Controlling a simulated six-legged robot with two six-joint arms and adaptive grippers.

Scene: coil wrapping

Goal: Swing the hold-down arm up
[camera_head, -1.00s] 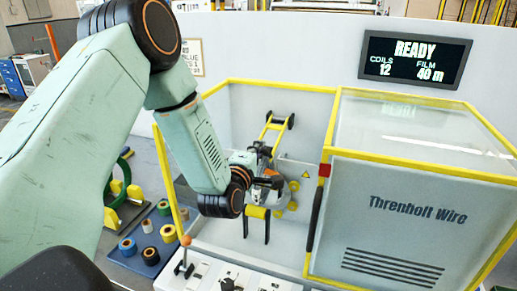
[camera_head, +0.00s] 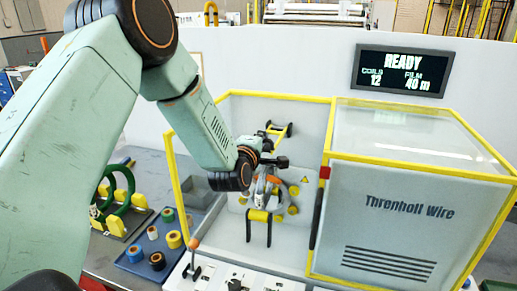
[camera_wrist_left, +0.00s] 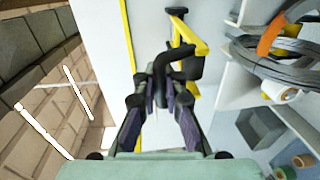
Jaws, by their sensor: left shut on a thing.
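The yellow hold-down arm (camera_head: 272,130) is at the back of the open wrapping bay, and it also shows in the wrist view (camera_wrist_left: 190,38). My left gripper (camera_head: 275,161) is raised above the coil at the arm's near end. In the wrist view the left gripper's fingers (camera_wrist_left: 160,92) are shut on the arm's black handle (camera_wrist_left: 163,70). The grey wire coil (camera_head: 264,188), with orange bands, stands below the gripper, apart from it; it shows at the upper right of the wrist view (camera_wrist_left: 278,62). My right gripper is out of view.
A yellow-framed guard with clear top (camera_head: 410,135) closes the right side. An orange-knobbed lever (camera_head: 193,252) stands on the front panel. A blue mat (camera_head: 140,264) with several spools and a rack with green rings (camera_head: 120,205) lie left. The screen (camera_head: 402,70) reads READY.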

